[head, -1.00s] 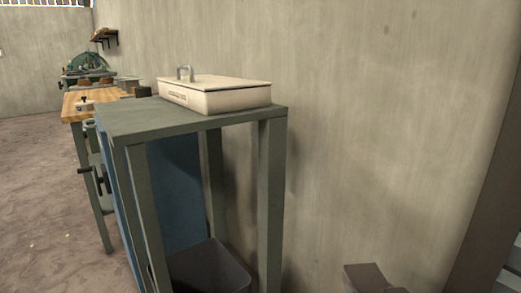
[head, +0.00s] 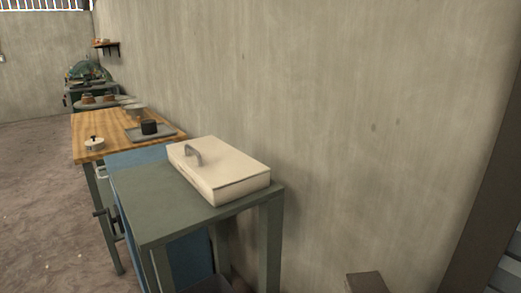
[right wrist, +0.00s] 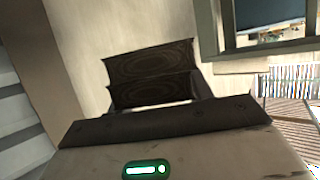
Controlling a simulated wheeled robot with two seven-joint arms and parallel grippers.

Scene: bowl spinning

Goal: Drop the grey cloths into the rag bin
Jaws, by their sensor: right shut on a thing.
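No grey cloth can be made out in either view. A dark bin, which may be the rag bin, shows only as a sliver of rim (head: 218,286) under the grey-green stand (head: 165,205), at the bottom edge of the head view. My right gripper (right wrist: 152,78) shows in the right wrist view as two dark fingers close together. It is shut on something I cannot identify. My left gripper is not in view.
A cream lidded box (head: 225,172) with a metal handle sits on the stand. Behind it is a wooden workbench (head: 105,128) with a small white pot (head: 94,144) and a tray holding a black cup (head: 149,127). The wall stands close on the right. Open floor (head: 40,210) lies left.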

